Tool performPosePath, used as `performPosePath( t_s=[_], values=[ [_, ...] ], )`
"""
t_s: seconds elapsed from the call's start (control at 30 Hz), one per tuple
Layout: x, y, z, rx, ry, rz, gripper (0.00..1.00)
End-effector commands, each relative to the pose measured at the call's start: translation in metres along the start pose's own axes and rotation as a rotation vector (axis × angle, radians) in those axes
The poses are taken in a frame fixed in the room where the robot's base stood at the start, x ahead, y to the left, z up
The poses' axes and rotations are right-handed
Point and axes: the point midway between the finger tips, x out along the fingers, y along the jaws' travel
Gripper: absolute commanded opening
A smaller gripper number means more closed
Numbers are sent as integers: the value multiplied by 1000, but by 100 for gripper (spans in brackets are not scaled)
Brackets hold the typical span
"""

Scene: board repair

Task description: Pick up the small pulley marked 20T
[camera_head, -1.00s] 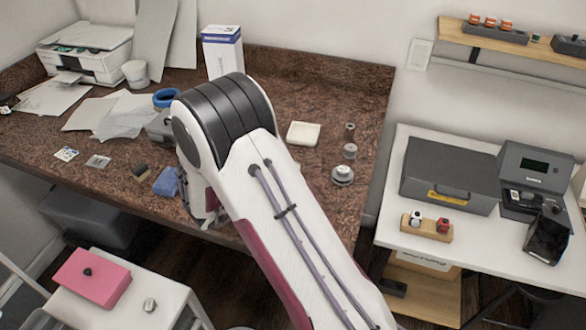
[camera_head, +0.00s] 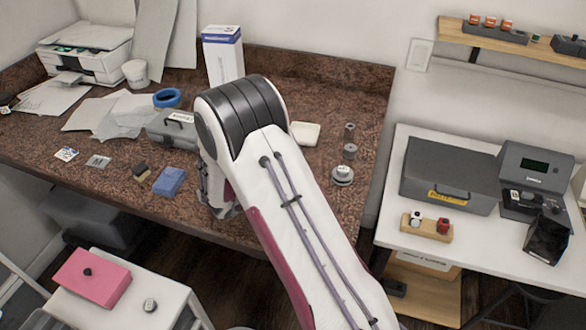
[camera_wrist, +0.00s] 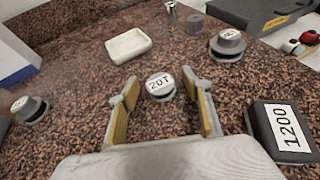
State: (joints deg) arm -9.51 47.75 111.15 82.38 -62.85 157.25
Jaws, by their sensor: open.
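The small pulley marked 20T (camera_wrist: 160,86) stands on the brown speckled worktop in the wrist view, its white label facing up. My gripper (camera_wrist: 164,108) is open, with one yellow-padded finger to the left of the pulley and one to the right. The pulley appears between and slightly beyond the fingertips; I cannot tell whether they touch it. In the head view my arm hides this pulley and the gripper's fingers.
A larger pulley (camera_wrist: 228,45) stands at the back right, another pulley (camera_wrist: 30,108) at the left. A dark block marked 1200 (camera_wrist: 280,130) lies close to the right of my gripper. A white dish (camera_wrist: 128,45) sits behind. A blue block (camera_head: 170,181) lies near the worktop's front edge.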

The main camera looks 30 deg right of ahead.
Motion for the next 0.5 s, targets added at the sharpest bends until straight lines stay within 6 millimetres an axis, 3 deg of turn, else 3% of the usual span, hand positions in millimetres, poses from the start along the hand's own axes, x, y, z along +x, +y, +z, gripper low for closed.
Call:
performPosePath(
  t_s=[0.23, 0.4, 0.5],
  values=[
    [0, 0, 0, 0, 0, 0, 48],
    [0, 0, 0, 0, 0, 0, 9],
    [0, 0, 0, 0, 0, 0, 9]
  ],
)
